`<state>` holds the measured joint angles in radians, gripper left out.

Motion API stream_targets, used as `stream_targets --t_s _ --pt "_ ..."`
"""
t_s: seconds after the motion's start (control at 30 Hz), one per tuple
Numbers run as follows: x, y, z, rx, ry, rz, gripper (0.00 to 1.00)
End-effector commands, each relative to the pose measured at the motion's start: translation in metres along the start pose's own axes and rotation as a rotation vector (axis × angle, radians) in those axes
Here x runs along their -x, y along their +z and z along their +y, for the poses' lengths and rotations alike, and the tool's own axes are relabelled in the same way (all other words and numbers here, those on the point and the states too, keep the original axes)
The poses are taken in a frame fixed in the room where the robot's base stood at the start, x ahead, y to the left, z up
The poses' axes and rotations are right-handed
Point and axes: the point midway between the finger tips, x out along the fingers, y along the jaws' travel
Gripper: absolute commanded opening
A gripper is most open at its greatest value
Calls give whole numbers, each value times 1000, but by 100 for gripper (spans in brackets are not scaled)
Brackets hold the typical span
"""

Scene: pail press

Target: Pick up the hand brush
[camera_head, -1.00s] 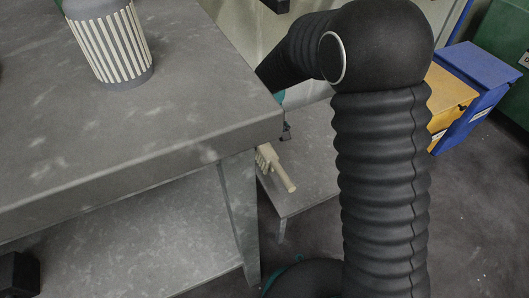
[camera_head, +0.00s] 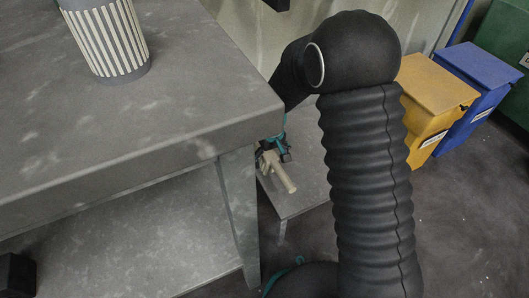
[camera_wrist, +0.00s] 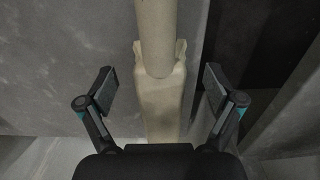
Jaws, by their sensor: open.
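The hand brush (camera_head: 285,180) is beige and lies on a low grey table (camera_head: 307,200), its handle pointing to the lower right in the head view. In the wrist view the brush (camera_wrist: 160,95) runs from top to bottom between the fingers. My gripper (camera_wrist: 158,92) is open, with one finger on each side of the brush and a gap on both sides. In the head view my gripper (camera_head: 272,156) is over the brush's far end and partly hides it. Whether it touches the brush cannot be told.
A large grey workbench (camera_head: 130,150) stands at the left, its corner close to my arm. A striped container (camera_head: 107,38) stands on it. A yellow bin (camera_head: 430,100) and a blue bin (camera_head: 483,95) stand at the right. Dark floor is free at the lower right.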

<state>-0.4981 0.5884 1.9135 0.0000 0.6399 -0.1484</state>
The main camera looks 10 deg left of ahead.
Motion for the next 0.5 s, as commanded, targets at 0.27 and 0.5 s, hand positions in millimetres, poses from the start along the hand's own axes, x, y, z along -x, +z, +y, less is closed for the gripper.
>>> stream_targets --t_s 0.27,0.5 --pt "0 0 0 0 0 0 37" --pt "1 0 0 0 0 1 13"
